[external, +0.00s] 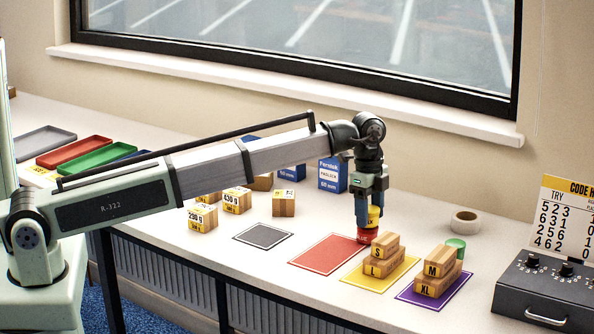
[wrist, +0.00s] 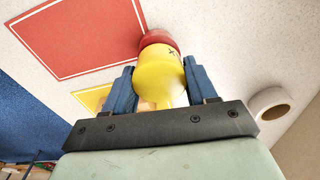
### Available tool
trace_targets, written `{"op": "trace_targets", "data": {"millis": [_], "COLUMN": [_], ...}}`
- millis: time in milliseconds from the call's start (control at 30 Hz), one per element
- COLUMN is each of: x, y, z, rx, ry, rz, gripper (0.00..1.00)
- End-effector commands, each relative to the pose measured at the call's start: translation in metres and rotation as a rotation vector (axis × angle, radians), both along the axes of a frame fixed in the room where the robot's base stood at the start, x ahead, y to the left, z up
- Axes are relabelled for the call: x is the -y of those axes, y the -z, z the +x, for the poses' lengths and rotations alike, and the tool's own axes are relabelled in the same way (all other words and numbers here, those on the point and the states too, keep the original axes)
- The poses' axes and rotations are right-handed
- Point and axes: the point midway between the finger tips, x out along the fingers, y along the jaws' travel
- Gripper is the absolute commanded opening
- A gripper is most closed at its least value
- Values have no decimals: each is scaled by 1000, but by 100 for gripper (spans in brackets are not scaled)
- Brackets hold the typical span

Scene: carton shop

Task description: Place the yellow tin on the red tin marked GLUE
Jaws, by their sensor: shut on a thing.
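My gripper (external: 371,205) points down and is shut on the yellow tin (external: 374,217). In the wrist view the yellow tin (wrist: 158,78) sits between the two blue fingers. The red tin (external: 366,236) stands on the table by the far right corner of the red mat. The yellow tin is right above it, upright; I cannot tell for sure whether they touch. In the wrist view the red tin (wrist: 158,38) shows just past the yellow one, partly hidden by it. Its GLUE mark is not readable.
A tape roll (external: 465,222) lies to the right. The red mat (external: 323,255) is bare.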

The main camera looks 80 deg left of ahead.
Motion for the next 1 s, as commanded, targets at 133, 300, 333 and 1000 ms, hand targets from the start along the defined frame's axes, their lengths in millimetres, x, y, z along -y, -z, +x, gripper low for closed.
{"op": "trace_targets", "data": {"millis": [133, 300, 333, 1000], "x": [0, 0, 0, -1], "y": [4, 5, 5, -27], "z": [0, 0, 0, 0], "rx": [0, 0, 0, 2], "ry": [0, 0, 0, 0], "rz": [0, 0, 0, 1], "gripper": [24, 68, 71, 83]}}
